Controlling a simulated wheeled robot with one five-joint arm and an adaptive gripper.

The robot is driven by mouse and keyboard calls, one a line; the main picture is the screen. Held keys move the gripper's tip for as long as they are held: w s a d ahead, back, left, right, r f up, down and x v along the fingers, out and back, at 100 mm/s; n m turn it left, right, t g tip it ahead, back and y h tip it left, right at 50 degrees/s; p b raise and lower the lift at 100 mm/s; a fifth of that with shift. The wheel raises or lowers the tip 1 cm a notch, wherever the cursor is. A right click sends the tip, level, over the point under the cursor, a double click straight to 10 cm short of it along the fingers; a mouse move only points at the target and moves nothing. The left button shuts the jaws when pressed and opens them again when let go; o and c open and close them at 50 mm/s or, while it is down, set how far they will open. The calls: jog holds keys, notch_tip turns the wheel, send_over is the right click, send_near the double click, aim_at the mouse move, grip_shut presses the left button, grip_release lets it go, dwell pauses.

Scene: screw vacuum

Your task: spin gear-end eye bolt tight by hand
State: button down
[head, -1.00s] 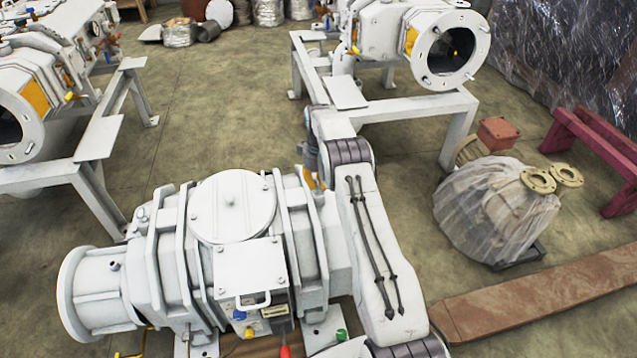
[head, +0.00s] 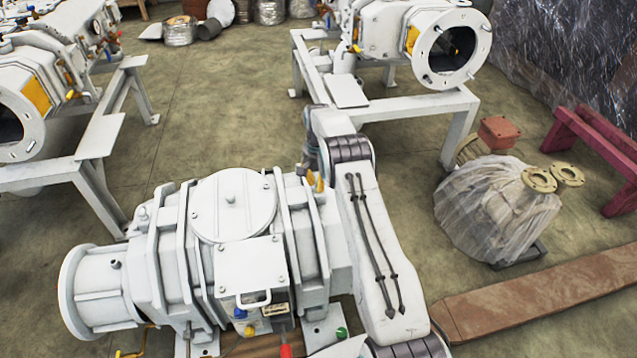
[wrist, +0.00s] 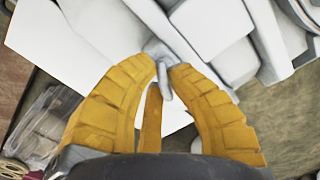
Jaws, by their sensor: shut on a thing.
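The grey-white vacuum pump (head: 230,210) lies on its side in the head view, with my arm reaching over its right end. My gripper (head: 316,182) is small there, its yellow fingers at the top of that end and partly behind my arm.
A second pump on a white frame (head: 460,105) stands behind, and another frame (head: 100,150) stands at the left. A plastic-wrapped part (head: 485,215) and a rusty beam (head: 530,305) lie at the right. The floor between the frames is clear.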

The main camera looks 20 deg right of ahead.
jog(key=shift+m, duration=0.3)
jog(key=c, duration=1.2)
grip_release()
notch_tip(320, 180, up, 12)
dwell(0.3)
